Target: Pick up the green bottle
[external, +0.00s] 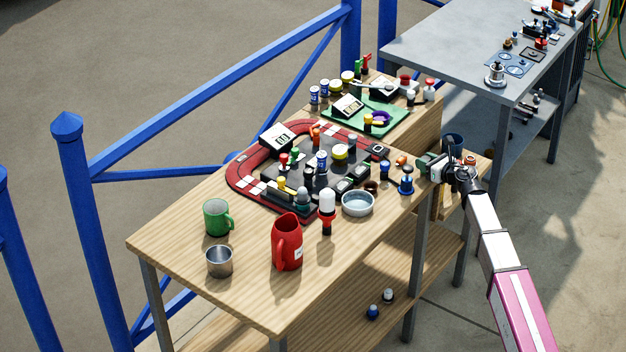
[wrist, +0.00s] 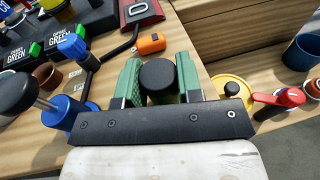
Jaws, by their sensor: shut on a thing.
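My gripper (wrist: 158,82) shows in the wrist view with its two green ridged fingers on either side of a round black-topped thing (wrist: 158,74). It is shut on this thing. Only the dark top shows; the body is hidden below, so I cannot tell whether it is the green bottle. In the external view my gripper (external: 428,164) is at the right edge of the near wooden table (external: 165,240), and the held thing cannot be made out there. I cannot tell whether it is clear of the surface.
A yellow and red thing (wrist: 275,98) and a dark blue cup (wrist: 302,52) are on the right. A red jug (external: 288,245) stands at the table's front.

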